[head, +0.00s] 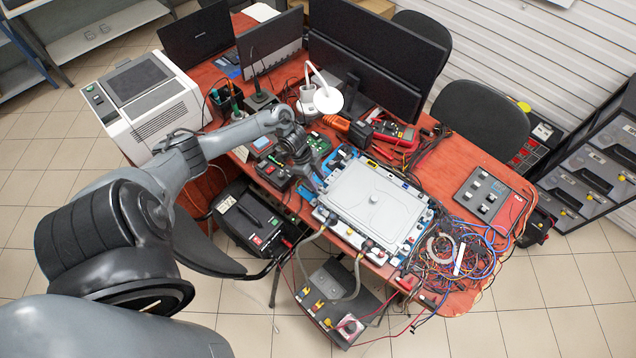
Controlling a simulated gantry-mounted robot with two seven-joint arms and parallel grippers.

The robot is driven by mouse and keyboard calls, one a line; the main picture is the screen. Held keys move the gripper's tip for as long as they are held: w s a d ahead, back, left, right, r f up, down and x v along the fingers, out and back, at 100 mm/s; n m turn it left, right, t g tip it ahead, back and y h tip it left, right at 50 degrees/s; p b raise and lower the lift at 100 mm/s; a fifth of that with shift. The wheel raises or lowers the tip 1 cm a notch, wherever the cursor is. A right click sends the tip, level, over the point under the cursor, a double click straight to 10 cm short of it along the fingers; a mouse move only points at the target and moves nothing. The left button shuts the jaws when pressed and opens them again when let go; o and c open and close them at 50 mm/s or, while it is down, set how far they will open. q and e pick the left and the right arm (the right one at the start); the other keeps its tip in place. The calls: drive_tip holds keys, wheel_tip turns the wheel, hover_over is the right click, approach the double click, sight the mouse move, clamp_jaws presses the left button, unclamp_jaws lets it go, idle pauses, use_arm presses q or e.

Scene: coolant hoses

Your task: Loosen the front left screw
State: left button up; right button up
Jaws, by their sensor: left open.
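A light grey flat unit with a raised lid (372,203) lies on the red-brown table, in a pale frame with blue edges. Grey hoses (355,284) run from fittings along its front edge and hang down over the table's front. The front left screw is too small to make out; the unit's left corner is partly hidden by my arm. My left gripper (317,191) is open, pointing down at the left edge of the unit. I cannot tell whether its fingertips touch anything. My right gripper is not in view.
A tangle of coloured wires (460,250) lies right of the unit. A red multimeter (393,133), a white lamp (327,98) and monitors (375,55) stand behind. A black power box (248,220) is left of the unit. A white-grey machine (147,105) stands far left.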

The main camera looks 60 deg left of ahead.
sight(320, 187)
use_arm(q)
drive_tip(key=shift+x, duration=1.15)
